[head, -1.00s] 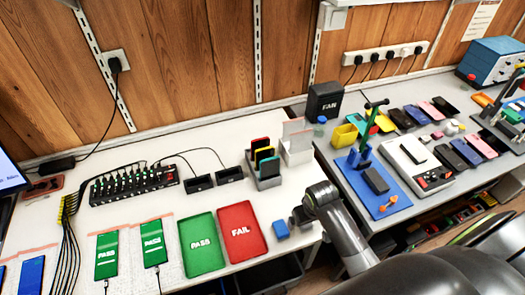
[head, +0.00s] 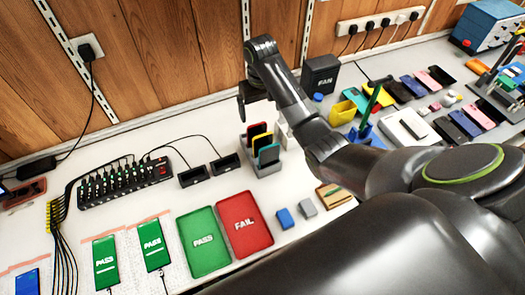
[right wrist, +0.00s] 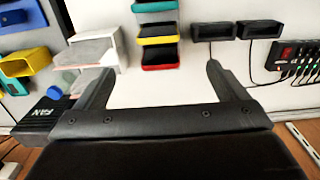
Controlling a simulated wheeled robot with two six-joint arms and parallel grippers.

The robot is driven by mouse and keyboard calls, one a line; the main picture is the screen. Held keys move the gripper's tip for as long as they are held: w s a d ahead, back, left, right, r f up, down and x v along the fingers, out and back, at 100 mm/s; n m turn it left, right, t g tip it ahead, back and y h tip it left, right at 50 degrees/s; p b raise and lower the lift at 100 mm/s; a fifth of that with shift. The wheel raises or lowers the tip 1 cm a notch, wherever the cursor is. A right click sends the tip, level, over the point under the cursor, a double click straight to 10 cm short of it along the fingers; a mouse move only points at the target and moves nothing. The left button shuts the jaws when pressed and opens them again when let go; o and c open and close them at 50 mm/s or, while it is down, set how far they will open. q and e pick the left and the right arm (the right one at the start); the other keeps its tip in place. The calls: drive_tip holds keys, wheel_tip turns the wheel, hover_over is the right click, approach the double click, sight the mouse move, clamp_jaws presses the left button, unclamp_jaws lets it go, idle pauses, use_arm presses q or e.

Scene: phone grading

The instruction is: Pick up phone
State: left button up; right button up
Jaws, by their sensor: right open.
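Two phones with green PASS screens, one (head: 105,262) at left and one (head: 154,245) beside it, lie on the white bench. A blue-screened phone (head: 27,284) lies at the lower left, partly cut off. Phone-like slabs in red, yellow and green (head: 268,155) stand upright in a grey rack; they also show in the right wrist view (right wrist: 158,42). My right gripper (head: 242,104) is over the bench's back, left of the rack, fingers downward. In the right wrist view it (right wrist: 160,80) is open and empty, apart from the slabs. My left gripper is not in view.
A green PASS tray (head: 203,258) and red FAIL tray (head: 245,248) lie in front of the rack. Two black docks (head: 194,176) and a cabled hub (head: 125,185) stand left. A black FAN box (head: 320,76) is at the back. More phones (head: 450,130) lie on the right bench.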

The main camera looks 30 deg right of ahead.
drive_tip(key=b, duration=0.4)
hover_over(262, 139)
drive_tip(key=w, duration=0.1)
wheel_tip(262, 139, down, 6)
drive_tip(key=f, duration=0.2)
drive_tip(key=f+p, duration=0.1)
drive_tip(key=f, duration=0.2)
drive_tip(key=f+p, duration=0.1)
drive_tip(key=f, duration=0.1)
drive_tip(key=shift+s+d+f, duration=0.1)
drive_tip(key=shift+d+f, duration=0.15)
drive_tip(key=shift+f, duration=0.65)
drive_tip(key=shift+c, duration=0.4)
drive_tip(key=c, duration=1.1)
